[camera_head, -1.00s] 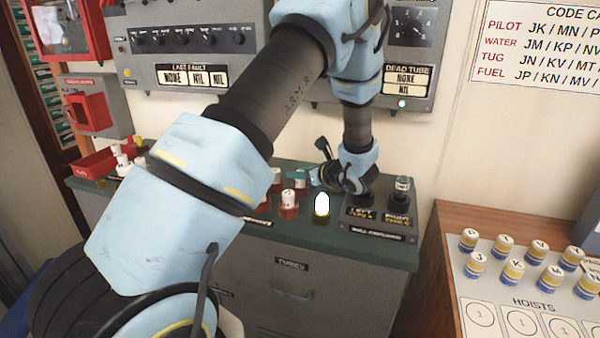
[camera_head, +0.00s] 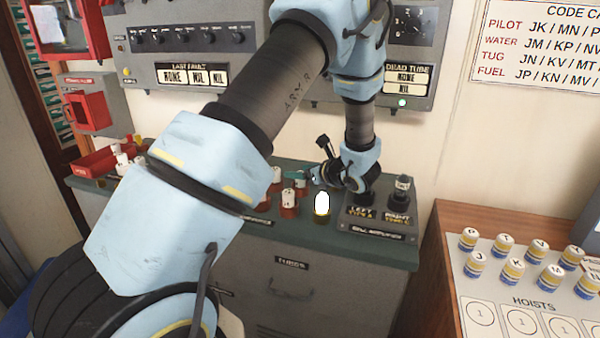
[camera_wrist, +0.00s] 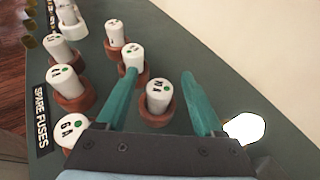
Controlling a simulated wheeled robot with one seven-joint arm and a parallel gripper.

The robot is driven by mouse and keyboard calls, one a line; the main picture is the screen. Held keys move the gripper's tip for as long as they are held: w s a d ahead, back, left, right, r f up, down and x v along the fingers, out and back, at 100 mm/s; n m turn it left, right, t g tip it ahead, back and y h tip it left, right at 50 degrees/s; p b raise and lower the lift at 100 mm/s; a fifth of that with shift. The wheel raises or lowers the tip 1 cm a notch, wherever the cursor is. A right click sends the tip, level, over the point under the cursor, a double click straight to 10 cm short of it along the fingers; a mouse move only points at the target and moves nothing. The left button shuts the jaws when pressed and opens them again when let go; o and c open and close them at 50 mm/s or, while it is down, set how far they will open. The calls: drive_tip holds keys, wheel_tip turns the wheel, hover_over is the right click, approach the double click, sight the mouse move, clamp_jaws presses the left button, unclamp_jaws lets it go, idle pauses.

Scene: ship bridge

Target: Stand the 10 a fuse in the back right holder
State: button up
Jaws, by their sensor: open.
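In the wrist view, a white fuse (camera_wrist: 158,92) with a green dot stands upright in a terracotta holder (camera_wrist: 157,117). Its rotated marking looks like 10 A, but is small. My gripper (camera_wrist: 160,75) is open, its teal fingers on either side of this fuse, with a gap visible to the right finger. The left finger overlaps another white fuse (camera_wrist: 132,58) in its holder. In the head view, my gripper (camera_head: 312,177) is low over the bench, partly hidden by my arm. I cannot tell which holder is the back right one.
More fuses stand close by, including one marked 6 A (camera_wrist: 72,128), beside the SPARE FUSES label (camera_wrist: 40,118). A glowing white lamp (camera_head: 321,204) stands near my gripper. A two-socket block (camera_head: 378,228) labelled left and right sits at the bench's right end.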

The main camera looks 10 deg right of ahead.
drive_tip(key=b+v, duration=0.3)
drive_tip(key=v, duration=0.8)
drive_tip(key=a+n+g, duration=0.1)
drive_tip(key=a, duration=0.2)
drive_tip(key=s+a+n+g+y, duration=0.1)
drive_tip(key=a+n, duration=0.1)
drive_tip(key=a, duration=0.1)
drive_tip(key=a+f+n+g, duration=0.1)
drive_tip(key=a+g, duration=0.1)
drive_tip(key=a, duration=0.1)
drive_tip(key=shift+s+n, duration=0.15)
drive_tip(key=shift+n, duration=0.15)
drive_tip(key=s+a+n+g+h, duration=0.3)
drive_tip(key=s+a+n, duration=0.2)
drive_tip(key=a+n, duration=0.3)
drive_tip(key=s+a+n+g+h, duration=0.3)
drive_tip(key=s+a+n, duration=0.3)
drive_tip(key=n, duration=1)
drive_tip(key=a+h, duration=0.1)
drive_tip(key=a, duration=0.1)
drive_tip(key=shift+s+a+n+h, duration=0.3)
drive_tip(key=shift+a+n, duration=0.05)
drive_tip(key=shift+n, duration=0.05)
drive_tip(key=shift+f, duration=0.1)
